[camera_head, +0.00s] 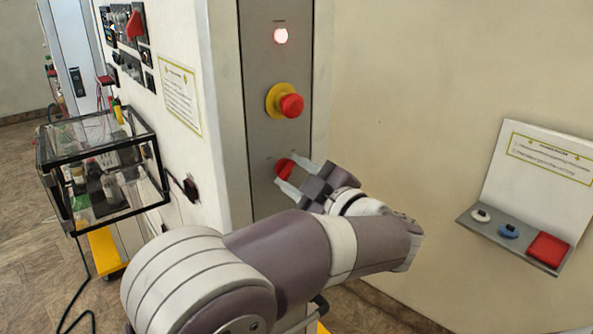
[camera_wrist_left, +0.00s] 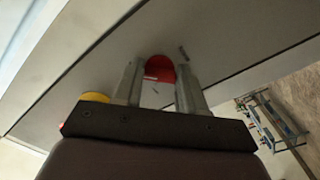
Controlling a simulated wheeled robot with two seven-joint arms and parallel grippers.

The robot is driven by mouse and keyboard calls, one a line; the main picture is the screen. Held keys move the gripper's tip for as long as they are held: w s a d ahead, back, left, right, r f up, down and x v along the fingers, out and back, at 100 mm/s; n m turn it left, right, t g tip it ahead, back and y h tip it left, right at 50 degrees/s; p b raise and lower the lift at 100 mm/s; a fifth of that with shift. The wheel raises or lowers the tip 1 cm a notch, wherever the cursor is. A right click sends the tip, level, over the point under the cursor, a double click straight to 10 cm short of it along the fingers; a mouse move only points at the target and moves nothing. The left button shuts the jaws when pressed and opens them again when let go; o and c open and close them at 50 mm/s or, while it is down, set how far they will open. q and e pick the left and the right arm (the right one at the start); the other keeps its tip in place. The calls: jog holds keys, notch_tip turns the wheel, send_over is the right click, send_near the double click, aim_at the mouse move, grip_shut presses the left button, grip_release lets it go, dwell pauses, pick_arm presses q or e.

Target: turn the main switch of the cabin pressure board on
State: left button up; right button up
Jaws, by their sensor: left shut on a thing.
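The board is a tall grey metal panel (camera_head: 262,120) on the wall. Its lowest control is a red rotary switch (camera_head: 284,168), which also shows in the left wrist view (camera_wrist_left: 159,69). My left gripper (camera_head: 287,176) is at this switch, with one finger on each side of the red knob, shut on it. In the left wrist view my left gripper's fingers (camera_wrist_left: 160,85) straddle the knob. Above it are a red mushroom button on a yellow collar (camera_head: 289,104) and a lit lamp (camera_head: 281,36). The fingers partly hide the switch. My right gripper is not in view.
A clear black-framed case (camera_head: 105,160) with bottles juts from the wall at left. A small shelf (camera_head: 512,238) with a red box (camera_head: 548,250) and a notice (camera_head: 540,175) is on the right wall. The wall between the panel and shelf is bare.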

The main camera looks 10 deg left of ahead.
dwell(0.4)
pick_arm(q)
jog(key=o, duration=1.1)
jog(key=shift+c, duration=0.2)
jog(key=shift+s+d+f, duration=0.1)
jog(key=shift+s+d, duration=0.05)
jog(key=shift+d, duration=0.1)
jog(key=b+v, duration=0.4)
jog(key=v, duration=0.8)
